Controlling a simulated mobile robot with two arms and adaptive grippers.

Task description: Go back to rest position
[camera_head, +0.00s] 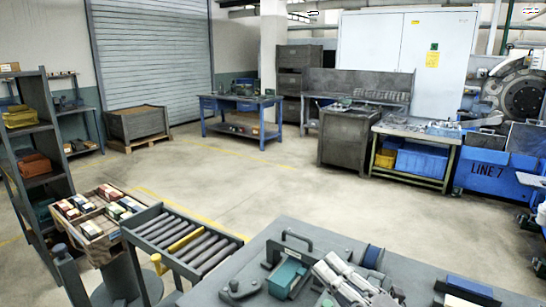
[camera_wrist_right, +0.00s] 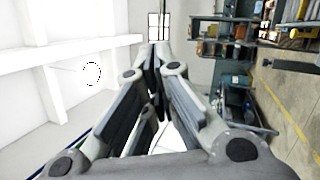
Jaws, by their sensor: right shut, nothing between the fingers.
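My right gripper (camera_head: 328,265) shows at the bottom of the head view, over the grey worktable (camera_head: 245,262). In the right wrist view its fingers (camera_wrist_right: 156,58) come together at the tips with nothing between them. It is shut and empty, and that view looks sideways across the room. A teal block (camera_head: 287,277) in a dark fixture is just left of the gripper in the head view; I cannot tell the height of the gripper above the table. My left gripper is in neither view.
A roller conveyor (camera_head: 185,240) and a wooden crate of small boxes (camera_head: 96,222) stand left of the table. A shelf rack (camera_head: 35,160) is at far left. The floor beyond is clear.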

